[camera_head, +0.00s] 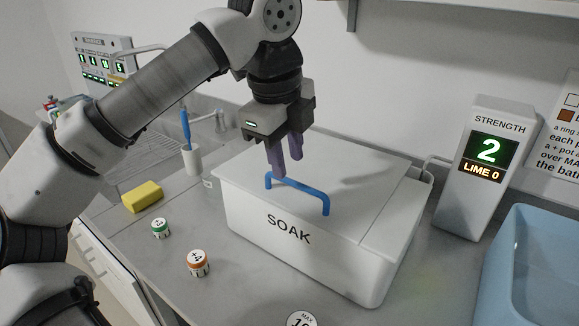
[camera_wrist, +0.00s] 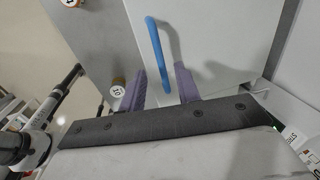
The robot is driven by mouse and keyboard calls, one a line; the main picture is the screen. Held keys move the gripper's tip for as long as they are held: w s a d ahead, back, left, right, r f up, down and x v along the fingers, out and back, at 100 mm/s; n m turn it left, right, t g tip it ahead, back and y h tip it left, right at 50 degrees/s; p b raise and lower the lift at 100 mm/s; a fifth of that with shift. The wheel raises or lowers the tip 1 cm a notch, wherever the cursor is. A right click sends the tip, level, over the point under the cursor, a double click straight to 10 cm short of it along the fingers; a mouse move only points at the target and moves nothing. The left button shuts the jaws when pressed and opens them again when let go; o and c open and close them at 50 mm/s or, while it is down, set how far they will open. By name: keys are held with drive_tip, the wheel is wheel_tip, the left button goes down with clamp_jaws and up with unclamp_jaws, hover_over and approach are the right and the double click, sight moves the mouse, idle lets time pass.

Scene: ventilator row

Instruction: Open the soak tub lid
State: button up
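The white soak tub (camera_head: 300,250) stands on the counter with its white lid (camera_head: 340,170) lying shut on it. A blue bar handle (camera_head: 300,188) stands up from the lid near its front edge. My gripper (camera_head: 285,170) is above the lid, near the handle's left end, with its purple fingers pointing down. I cannot tell whether a finger touches the handle.
A strength display (camera_head: 485,165) reading 2 and "LIME 0" stands right of the tub, beside a blue basin (camera_head: 535,265). A yellow sponge (camera_head: 142,196), a green-topped pot (camera_head: 160,228) and an orange-topped pot (camera_head: 198,263) sit left. A blue brush stands in a white cup (camera_head: 191,160).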

sight(291, 180)
drive_tip(key=shift+w+d+f, duration=0.1)
drive_tip(key=shift+w+f, duration=0.05)
drive_tip(key=shift+f, duration=0.75)
drive_tip(key=shift+w+d+f, duration=0.1)
drive_tip(key=shift+w+f, duration=0.05)
drive_tip(key=shift+f, duration=0.7)
clamp_jaws()
